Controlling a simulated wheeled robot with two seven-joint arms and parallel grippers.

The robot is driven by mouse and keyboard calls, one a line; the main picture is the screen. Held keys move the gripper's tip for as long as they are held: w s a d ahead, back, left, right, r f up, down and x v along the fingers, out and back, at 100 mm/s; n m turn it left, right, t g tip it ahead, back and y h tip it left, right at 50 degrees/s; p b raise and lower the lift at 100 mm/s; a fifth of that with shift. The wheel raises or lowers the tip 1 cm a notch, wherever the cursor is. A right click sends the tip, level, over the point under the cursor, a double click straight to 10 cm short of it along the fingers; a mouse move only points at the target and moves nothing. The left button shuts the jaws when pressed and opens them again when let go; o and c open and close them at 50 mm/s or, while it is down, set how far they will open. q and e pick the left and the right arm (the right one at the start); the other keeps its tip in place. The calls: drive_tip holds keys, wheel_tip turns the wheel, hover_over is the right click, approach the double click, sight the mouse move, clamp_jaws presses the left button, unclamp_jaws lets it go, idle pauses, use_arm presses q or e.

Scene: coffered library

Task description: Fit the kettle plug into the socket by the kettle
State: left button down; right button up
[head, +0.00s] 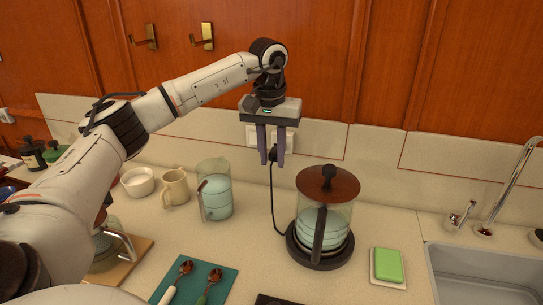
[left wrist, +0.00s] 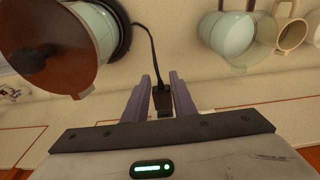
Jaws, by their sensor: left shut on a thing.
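The kettle (head: 325,215) has a glass body, a brown lid and a black handle, and stands on a dark round base. Its lid shows at upper left in the left wrist view (left wrist: 50,55). A black cord runs from the base up to the dark kettle plug (head: 273,155). My left gripper (head: 271,155) is shut on the plug, which shows between its purple fingers in the left wrist view (left wrist: 162,100). The gripper is just in front of the pale wall socket plate (head: 303,136), partly covering it. I cannot tell whether the plug touches the socket. My right gripper is out of view.
A glass jug (head: 215,190), a beige mug (head: 176,188) and a white bowl (head: 138,181) stand left of the kettle. A green sponge (head: 388,264) and a sink (head: 485,275) are to the right. Two spoons lie on a teal mat (head: 222,275) in front.

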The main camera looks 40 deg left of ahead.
use_arm(q)
drive_tip(key=shift+w+a, duration=0.4)
drive_tip(key=shift+w, duration=0.4)
drive_tip(key=c, duration=1.4)
unclamp_jaws()
drive_tip(key=r, duration=0.7)
drive_tip(key=s+r, duration=0.1)
drive_tip(key=r, duration=0.2)
drive_tip(key=shift+s+d+r, duration=0.1)
drive_tip(key=shift+d+r, duration=0.05)
drive_tip(key=shift+d, duration=0.15)
